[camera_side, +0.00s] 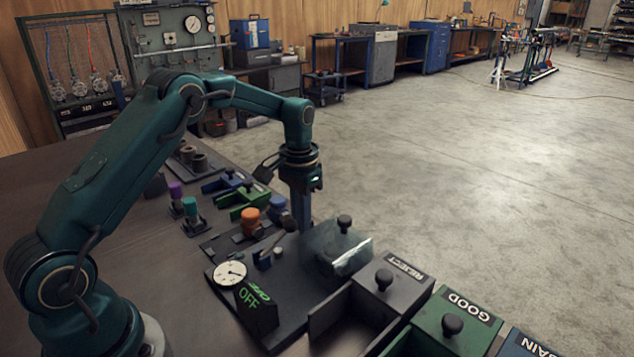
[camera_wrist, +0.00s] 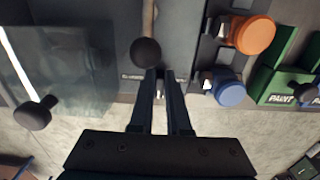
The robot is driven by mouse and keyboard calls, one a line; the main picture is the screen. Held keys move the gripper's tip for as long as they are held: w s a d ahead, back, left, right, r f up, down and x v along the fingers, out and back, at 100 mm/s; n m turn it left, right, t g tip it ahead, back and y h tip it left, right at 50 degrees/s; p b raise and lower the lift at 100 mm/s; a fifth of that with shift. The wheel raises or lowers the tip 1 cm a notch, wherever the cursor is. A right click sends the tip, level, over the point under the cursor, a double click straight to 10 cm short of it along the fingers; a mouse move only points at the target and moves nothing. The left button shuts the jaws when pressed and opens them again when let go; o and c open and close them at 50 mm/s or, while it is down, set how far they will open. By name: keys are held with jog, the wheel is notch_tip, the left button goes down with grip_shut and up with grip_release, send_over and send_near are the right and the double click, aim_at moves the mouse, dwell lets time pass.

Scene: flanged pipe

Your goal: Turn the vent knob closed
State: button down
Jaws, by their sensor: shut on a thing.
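My gripper (camera_side: 301,222) points straight down at the far edge of the dark panel. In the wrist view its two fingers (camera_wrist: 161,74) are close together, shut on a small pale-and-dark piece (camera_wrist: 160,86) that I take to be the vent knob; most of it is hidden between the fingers. A lever with a dark ball end (camera_side: 290,224) stands just left of the fingers; its ball (camera_wrist: 146,52) is by the fingertips in the wrist view. A white round gauge (camera_side: 230,273) stands near a block marked OFF (camera_side: 257,308).
An orange knob (camera_side: 250,217) and a blue knob (camera_side: 278,204) stand close to my gripper. A clear cover with a dark knob (camera_side: 344,223) is to the right. Bins marked REJECT (camera_side: 405,268) and GOOD (camera_side: 470,307) are at the front right.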

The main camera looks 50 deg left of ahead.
jog(key=m, duration=0.4)
jog(key=shift+w+a+m, duration=0.1)
jog(key=shift+a+m, duration=0.2)
jog(key=shift+m, duration=0.1)
jog(key=m, duration=0.4)
jog(key=shift+w+a+m, duration=0.15)
jog(key=shift+a+m, duration=0.05)
jog(key=shift+m, duration=0.1)
jog(key=m, duration=0.4)
jog(key=shift+w+a, duration=0.15)
jog(key=shift+w, duration=0.1)
jog(key=shift+w+m, duration=0.2)
jog(key=shift+m, duration=1.9)
jog(key=c, duration=0.9)
grip_release()
